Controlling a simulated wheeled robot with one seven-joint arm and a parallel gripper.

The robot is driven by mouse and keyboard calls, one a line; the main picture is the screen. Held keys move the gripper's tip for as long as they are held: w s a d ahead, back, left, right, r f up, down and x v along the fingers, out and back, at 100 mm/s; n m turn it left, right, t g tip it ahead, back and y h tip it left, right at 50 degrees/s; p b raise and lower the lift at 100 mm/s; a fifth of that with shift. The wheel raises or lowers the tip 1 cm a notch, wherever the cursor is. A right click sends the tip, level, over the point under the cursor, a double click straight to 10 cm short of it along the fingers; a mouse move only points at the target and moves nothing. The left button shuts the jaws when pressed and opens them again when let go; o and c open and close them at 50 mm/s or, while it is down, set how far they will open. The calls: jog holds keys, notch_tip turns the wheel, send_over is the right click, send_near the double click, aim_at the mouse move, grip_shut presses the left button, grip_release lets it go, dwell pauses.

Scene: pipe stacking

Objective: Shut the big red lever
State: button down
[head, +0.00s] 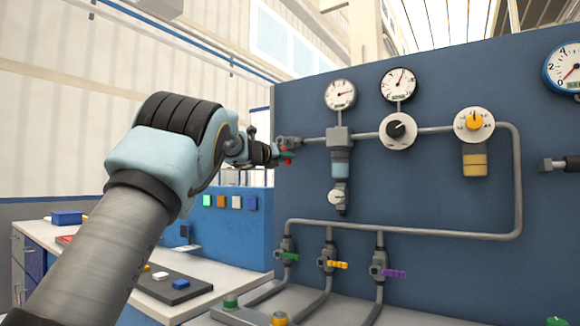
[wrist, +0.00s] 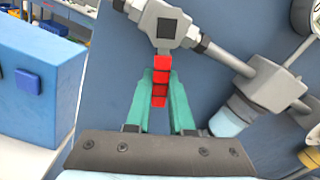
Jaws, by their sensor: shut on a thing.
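The big red lever (wrist: 161,67) sticks out from a grey valve body (wrist: 165,25) in the wrist view, pointing toward my gripper. My gripper (wrist: 159,90) has its two green fingers on either side of the lever and is shut on it. In the head view my gripper (head: 282,155) is at the upper left of the blue panel, at the left end of the upper pipe. There the red lever (head: 289,154) shows only as a small bit beside the fingers, and my wrist hides part of the valve.
The blue panel (head: 430,200) carries pipes, gauges and knobs. Below are small valves with green (head: 290,257), yellow (head: 337,265) and purple (head: 394,273) levers. A grey-blue filter (head: 340,165) hangs right of my gripper. A workbench with coloured blocks stands at left.

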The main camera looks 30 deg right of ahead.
jog(key=shift+w+a+f+m+b, duration=0.15)
jog(key=shift+w+m+b, duration=0.3)
jog(key=shift+m, duration=0.3)
jog(key=shift+w+a+f+m+b, duration=0.1)
jog(key=shift+w+a+m+b, duration=0.1)
jog(key=shift+m+b, duration=0.4)
jog(key=shift+w+a+f+m+b, duration=0.15)
jog(key=shift+w+m+b, duration=0.25)
jog(key=shift+m, duration=0.45)
jog(key=shift+r, duration=0.15)
jog(key=c, duration=0.8)
grip_release()
jog(key=shift+s+a, duration=0.1)
jog(key=b+v, duration=0.4)
jog(key=v, duration=0.6)
jog(key=shift+s+a, duration=0.1)
jog(key=shift+a, duration=0.2)
jog(key=shift+a, duration=0.1)
